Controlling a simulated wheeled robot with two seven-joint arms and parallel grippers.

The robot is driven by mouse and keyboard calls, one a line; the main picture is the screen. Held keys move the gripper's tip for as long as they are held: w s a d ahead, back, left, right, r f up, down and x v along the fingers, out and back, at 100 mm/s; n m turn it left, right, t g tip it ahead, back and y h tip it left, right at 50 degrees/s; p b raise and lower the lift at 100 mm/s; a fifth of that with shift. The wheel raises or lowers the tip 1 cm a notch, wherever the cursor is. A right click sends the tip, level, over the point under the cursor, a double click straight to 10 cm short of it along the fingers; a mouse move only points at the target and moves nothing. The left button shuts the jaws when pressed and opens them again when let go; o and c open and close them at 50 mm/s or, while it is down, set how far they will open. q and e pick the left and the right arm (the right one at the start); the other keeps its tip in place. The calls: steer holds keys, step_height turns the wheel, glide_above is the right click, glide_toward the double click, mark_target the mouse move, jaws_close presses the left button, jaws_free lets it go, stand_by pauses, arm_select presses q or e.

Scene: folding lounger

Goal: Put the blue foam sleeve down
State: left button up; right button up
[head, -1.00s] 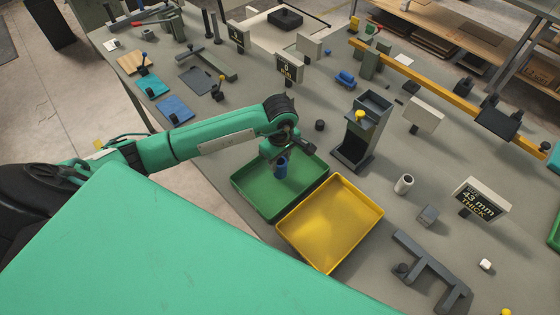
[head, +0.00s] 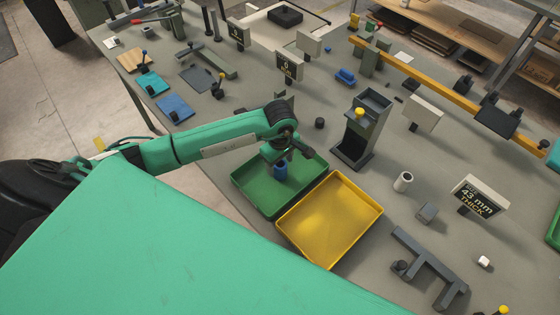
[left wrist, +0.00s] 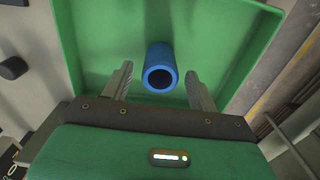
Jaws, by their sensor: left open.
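The blue foam sleeve (head: 281,169) is inside the green tray (head: 246,193). In the left wrist view the sleeve (left wrist: 160,66) is a short blue tube with a dark open end, above the floor of the green tray (left wrist: 262,50). My left gripper (head: 281,160) is over the tray with its fingers apart. In the left wrist view the left gripper (left wrist: 158,84) has one finger on each side of the sleeve, with a gap at both sides. My right gripper is not in view.
A yellow tray (head: 330,222) stands directly beside the green tray. A grey stand with a yellow knob (head: 360,138) is behind them. A white cylinder (head: 403,181) and a "43 mm THICK" sign (head: 480,196) are to the right.

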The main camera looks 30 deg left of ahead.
mark_target(280, 164)
arm_select(q)
steer(key=shift+r, duration=0.3)
step_height(280, 164, up, 12)
steer(key=b, duration=0.4)
steer(key=shift+f+b, duration=0.15)
steer(key=shift+b, duration=0.25)
